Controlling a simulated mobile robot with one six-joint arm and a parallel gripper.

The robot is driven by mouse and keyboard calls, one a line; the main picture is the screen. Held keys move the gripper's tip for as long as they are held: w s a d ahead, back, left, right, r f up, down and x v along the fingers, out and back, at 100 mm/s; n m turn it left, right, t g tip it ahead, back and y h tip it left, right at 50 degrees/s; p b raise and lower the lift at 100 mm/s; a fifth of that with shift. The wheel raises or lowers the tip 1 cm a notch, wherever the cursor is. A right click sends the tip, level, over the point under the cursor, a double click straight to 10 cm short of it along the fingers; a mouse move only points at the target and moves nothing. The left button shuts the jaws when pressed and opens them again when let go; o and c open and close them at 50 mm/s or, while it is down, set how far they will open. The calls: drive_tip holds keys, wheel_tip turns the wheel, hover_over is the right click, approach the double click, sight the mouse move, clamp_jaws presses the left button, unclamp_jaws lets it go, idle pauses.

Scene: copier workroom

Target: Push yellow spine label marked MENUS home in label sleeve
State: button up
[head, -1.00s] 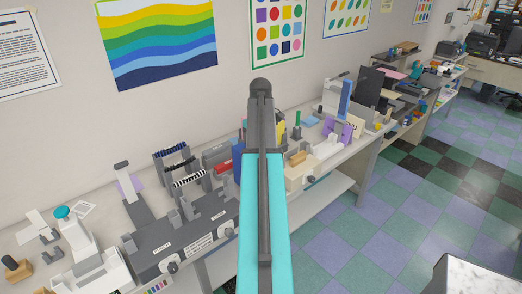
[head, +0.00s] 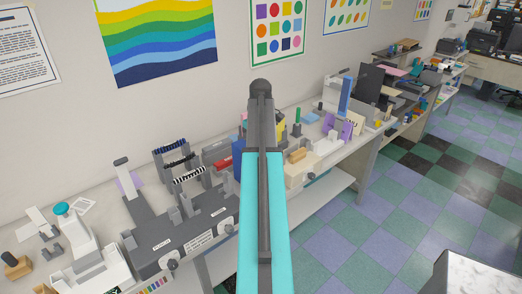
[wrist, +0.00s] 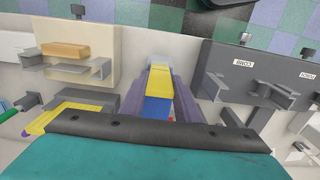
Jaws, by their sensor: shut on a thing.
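In the wrist view, the yellow label (wrist: 159,78) lies between the two purple-grey fingers of my gripper (wrist: 160,84), which is shut on it. A blue surface (wrist: 157,108) shows just below the yellow one, between the fingers, and a small pale grey piece (wrist: 158,60) shows beyond the fingertips. The MENUS marking cannot be read. I cannot tell how far the label sits in its sleeve, as the fingers cover the sides. In the head view my own arm hides the gripper and label.
A dark grey machine (wrist: 250,75) with upright brackets stands right of the fingers in the wrist view. A beige block stand with a wooden piece (wrist: 65,50) is on the left, with a yellow-rimmed tray (wrist: 70,112) nearer. The bench is crowded; open floor (head: 400,220) lies right of it.

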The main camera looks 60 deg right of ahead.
drive_tip(key=shift+f, duration=0.25)
drive_tip(key=o, duration=1.1)
drive_tip(key=shift+r, duration=0.2)
wheel_tip(320, 180, up, 14)
drive_tip(key=b, duration=0.4)
drive_tip(key=shift+f, duration=0.2)
idle(0.5)
